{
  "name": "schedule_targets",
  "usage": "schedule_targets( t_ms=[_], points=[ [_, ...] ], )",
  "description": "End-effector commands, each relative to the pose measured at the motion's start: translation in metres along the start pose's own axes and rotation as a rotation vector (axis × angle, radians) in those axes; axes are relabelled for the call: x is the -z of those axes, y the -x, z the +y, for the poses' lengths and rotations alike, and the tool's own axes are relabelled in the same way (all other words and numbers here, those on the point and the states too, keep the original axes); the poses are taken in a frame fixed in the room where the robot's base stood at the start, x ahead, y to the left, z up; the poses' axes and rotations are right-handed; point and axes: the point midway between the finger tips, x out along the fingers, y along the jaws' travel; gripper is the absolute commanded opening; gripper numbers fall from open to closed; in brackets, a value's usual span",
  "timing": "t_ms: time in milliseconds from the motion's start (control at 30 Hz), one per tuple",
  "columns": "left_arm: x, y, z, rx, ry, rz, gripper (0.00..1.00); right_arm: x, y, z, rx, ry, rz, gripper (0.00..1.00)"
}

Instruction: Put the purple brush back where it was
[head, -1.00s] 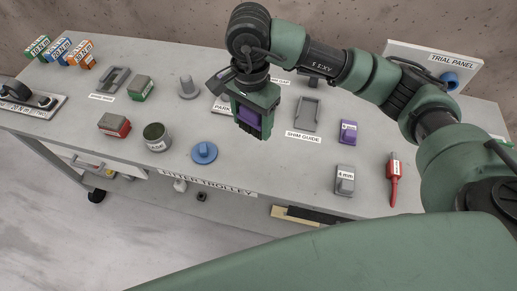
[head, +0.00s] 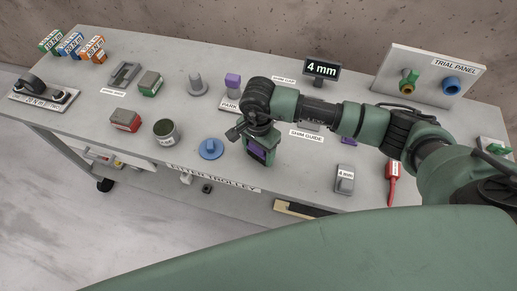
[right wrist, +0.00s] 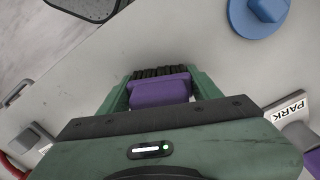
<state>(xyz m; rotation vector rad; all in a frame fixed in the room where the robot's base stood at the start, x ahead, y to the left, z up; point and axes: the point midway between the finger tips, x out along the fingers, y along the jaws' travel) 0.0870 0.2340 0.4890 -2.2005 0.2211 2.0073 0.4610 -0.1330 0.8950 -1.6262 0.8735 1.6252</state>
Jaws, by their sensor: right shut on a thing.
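My right gripper (head: 260,158) is shut on the purple brush (right wrist: 160,90). In the right wrist view the brush's purple body sits between the green fingers, with its dark bristles pointing away from the gripper. In the head view the held brush (head: 257,152) shows as a purple patch between the fingers, near the front part of the trolley top. I cannot tell whether the bristles touch the surface. A PARK label (head: 229,106) lies behind the gripper, and a purple block on a grey base (head: 232,81) stands just behind that label. My left gripper is not in view.
A grey 4 mm block (head: 345,180) and a red tool (head: 393,185) are to the right. My right arm partly hides the shim guide label (head: 307,135) and a purple block (head: 349,141).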

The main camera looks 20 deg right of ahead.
Motion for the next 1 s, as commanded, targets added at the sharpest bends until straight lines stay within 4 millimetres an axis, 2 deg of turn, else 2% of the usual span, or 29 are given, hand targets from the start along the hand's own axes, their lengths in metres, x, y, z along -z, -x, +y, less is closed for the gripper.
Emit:
schedule_targets(
  t_ms=[267,300,333,367,767,800,1000],
  points=[
    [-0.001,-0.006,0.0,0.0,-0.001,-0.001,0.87,0.0,-0.005,0.0,0.0,0.0,0.001,0.31],
    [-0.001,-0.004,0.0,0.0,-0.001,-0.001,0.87,0.0,-0.003,0.0,0.0,0.0,0.0,0.74],
    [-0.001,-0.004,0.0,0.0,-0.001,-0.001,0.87,0.0,-0.003,0.0,0.0,0.0,0.0,0.83],
    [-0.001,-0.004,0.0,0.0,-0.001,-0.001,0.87,0.0,-0.003,0.0,0.0,-0.001,0.0,0.85],
    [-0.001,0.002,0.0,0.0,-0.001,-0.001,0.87,0.0,0.004,0.0,0.0,-0.001,0.0,0.85],
    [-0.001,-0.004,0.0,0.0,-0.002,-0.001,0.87,0.001,0.006,-0.001,0.004,-0.001,0.001,0.85],
    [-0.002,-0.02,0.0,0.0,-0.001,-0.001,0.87,0.001,0.043,-0.002,0.007,0.001,0.003,0.85]
  ],
)
